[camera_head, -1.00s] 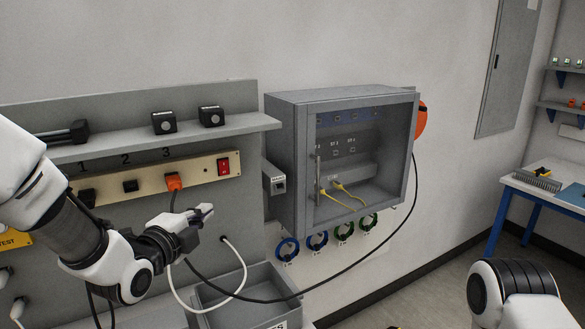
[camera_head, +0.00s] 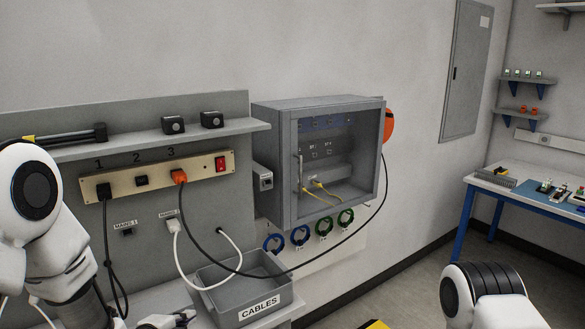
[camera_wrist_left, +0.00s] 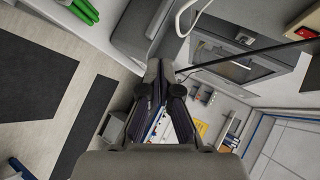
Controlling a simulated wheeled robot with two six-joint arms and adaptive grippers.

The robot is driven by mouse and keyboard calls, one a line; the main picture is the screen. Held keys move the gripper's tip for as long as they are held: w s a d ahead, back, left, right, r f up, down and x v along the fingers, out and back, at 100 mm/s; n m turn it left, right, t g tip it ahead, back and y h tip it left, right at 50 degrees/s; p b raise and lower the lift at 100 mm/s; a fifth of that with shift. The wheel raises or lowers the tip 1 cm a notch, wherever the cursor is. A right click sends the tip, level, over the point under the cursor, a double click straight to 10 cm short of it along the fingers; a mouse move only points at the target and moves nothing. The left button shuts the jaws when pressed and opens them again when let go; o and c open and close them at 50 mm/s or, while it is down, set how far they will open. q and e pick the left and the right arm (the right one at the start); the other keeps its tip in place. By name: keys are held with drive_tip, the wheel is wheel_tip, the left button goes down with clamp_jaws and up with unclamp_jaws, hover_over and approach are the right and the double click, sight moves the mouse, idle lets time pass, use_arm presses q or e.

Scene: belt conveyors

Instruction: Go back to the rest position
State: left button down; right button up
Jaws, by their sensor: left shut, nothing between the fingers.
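My left gripper (camera_head: 181,318) shows at the bottom edge of the head view, low in front of the panel and left of the cables bin. In the left wrist view its two fingers (camera_wrist_left: 160,68) meet at the tips, with nothing between them. My left arm runs up the left edge of the head view. My right arm shows at the lower right, but its gripper is out of view.
A socket strip (camera_head: 213,170) holds a black plug (camera_head: 103,191) and an orange plug (camera_head: 178,176). A grey cables bin (camera_head: 282,297) sits below, with cords crossing it. An open-fronted grey cabinet (camera_head: 287,160) hangs beside it. A blue-legged bench (camera_head: 464,222) stands right.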

use_arm(q)
drive_tip(key=s+a+f+n+g+y, duration=0.1)
drive_tip(key=s+f+n+g, duration=0.25)
drive_tip(key=s+f, duration=0.65)
drive_tip(key=s+f+n+g, duration=0.2)
drive_tip(key=s+f+g, duration=0.2)
drive_tip(key=s+f, duration=0.65)
drive_tip(key=s+a+f+n+g+y, duration=0.1)
drive_tip(key=s+f+n+g, duration=0.4)
drive_tip(key=s+n, duration=0.7)
drive_tip(key=shift+a+f+n+y, duration=0.35)
drive_tip(key=shift+f+n, duration=0.25)
drive_tip(key=shift+n, duration=0.25)
drive_tip(key=c, duration=1.8)
unclamp_jaws()
drive_tip(key=shift+c, duration=0.2)
